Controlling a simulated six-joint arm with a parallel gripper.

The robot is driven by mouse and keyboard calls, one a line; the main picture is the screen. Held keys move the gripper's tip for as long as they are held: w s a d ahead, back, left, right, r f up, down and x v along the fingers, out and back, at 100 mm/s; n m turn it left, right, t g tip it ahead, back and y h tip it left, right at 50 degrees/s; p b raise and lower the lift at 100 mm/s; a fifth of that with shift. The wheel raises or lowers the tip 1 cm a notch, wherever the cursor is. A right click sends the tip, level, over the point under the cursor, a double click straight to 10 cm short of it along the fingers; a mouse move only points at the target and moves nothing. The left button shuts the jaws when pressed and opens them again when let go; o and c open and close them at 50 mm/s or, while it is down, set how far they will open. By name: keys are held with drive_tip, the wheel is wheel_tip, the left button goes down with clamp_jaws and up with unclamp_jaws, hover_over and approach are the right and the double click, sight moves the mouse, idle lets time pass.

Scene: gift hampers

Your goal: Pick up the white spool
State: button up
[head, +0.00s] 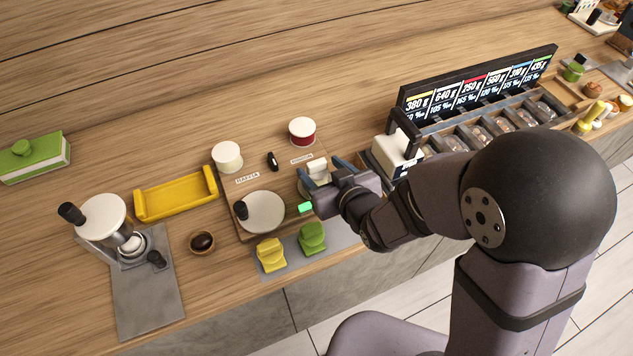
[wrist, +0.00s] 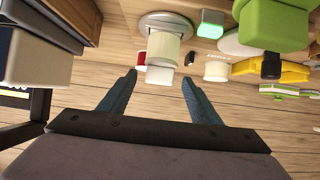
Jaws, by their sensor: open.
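A white, cream-sided spool-like piece (head: 318,167) stands on a round grey base (wrist: 165,22) at the right of the wooden tray (head: 250,233). It also shows in the wrist view (wrist: 163,48), ahead of the fingertips. My gripper (head: 322,177) is open, its fingers on either side of this piece in the head view; the wrist view (wrist: 159,77) shows nothing gripped. Contact cannot be told. Another white spool (head: 227,157) stands at the tray's back left, and it shows in the wrist view (wrist: 216,70). A white-topped red spool (head: 302,131) stands at the back right.
A grey-white round plate (head: 264,213) lies on the tray. A yellow block (head: 270,255) and a green block (head: 312,237) stand in front. A white box with a black handle (head: 395,154) is close at the right. A yellow holder (head: 176,196) lies left.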

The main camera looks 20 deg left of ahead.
drive_tip(key=shift+w, duration=0.1)
drive_tip(key=shift+p+x, duration=0.3)
drive_tip(key=shift+x, duration=0.65)
drive_tip(key=shift+p+x, duration=1.25)
drive_tip(key=shift+x, duration=1.4)
drive_tip(key=c, duration=1.1)
